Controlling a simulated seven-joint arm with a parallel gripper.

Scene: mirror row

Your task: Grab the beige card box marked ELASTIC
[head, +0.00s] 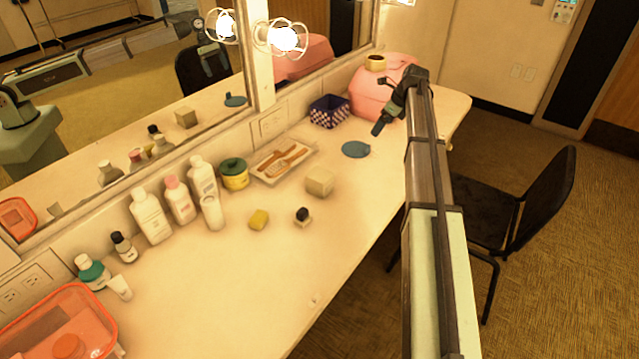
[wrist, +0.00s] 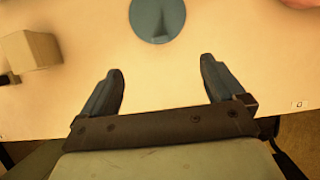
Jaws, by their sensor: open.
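A small beige box (head: 320,182) stands on the counter in the middle of the head view, in front of the tray; no lettering on it can be read. In the wrist view a beige box (wrist: 30,52) shows at the upper left, cut by the frame edge. My gripper (wrist: 160,88) is open and empty, its two dark fingers spread above the counter, with the box off to their left. In the head view my gripper (head: 381,125) hangs over the far right part of the counter, right of the box and apart from it.
A blue-grey disc (head: 355,149) lies near my gripper. A tray with brushes (head: 283,160), a checked purple basket (head: 329,111) and a pink case (head: 372,95) stand behind. Several bottles (head: 178,198), a yellow sponge-like block (head: 259,219) and a dark-capped jar (head: 303,216) are left. A black chair (head: 510,205) stands right.

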